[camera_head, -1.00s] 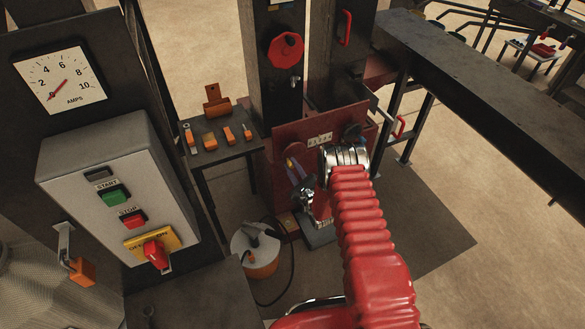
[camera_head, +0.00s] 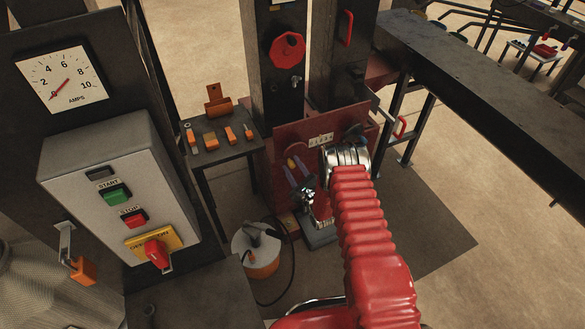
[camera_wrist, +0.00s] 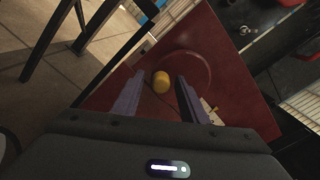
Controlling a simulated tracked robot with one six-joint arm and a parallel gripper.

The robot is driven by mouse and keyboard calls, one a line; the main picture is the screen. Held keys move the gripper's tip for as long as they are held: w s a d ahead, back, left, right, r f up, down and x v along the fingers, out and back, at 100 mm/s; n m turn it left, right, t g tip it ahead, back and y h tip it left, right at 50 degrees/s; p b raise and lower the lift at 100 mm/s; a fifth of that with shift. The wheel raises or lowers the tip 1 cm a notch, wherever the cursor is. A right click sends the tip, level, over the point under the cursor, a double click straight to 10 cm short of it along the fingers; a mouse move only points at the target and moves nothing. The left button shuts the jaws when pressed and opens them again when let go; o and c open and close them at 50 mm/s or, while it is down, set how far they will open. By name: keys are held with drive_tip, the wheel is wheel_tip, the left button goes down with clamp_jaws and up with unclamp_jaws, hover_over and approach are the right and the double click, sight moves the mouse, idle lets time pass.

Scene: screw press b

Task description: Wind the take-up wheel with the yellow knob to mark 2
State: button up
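The take-up wheel is a dark red disc on the red panel in the wrist view (camera_wrist: 200,62); in the head view it is small and partly covered by my gripper. Its yellow knob (camera_wrist: 161,82) is between or just beyond my fingertips, with a gap on each side. It also shows in the head view (camera_head: 291,164). My gripper (camera_wrist: 160,79) is open, with two purple fingers either side of the knob. In the head view my gripper (camera_head: 297,174) is in front of the red panel. A pale marked plate (camera_head: 320,140) sits on the panel; I cannot read its marks.
A grey control box (camera_head: 120,195) and an amps dial (camera_head: 62,78) are at the left. A small table (camera_head: 225,148) carries orange pieces. An orange and white bucket (camera_head: 260,255) with a cable is on the floor. A long dark beam (camera_head: 480,100) runs right.

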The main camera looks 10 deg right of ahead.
drive_tip(key=v, duration=1.3)
drive_tip(key=shift+s, duration=0.35)
drive_tip(key=shift+d, duration=0.1)
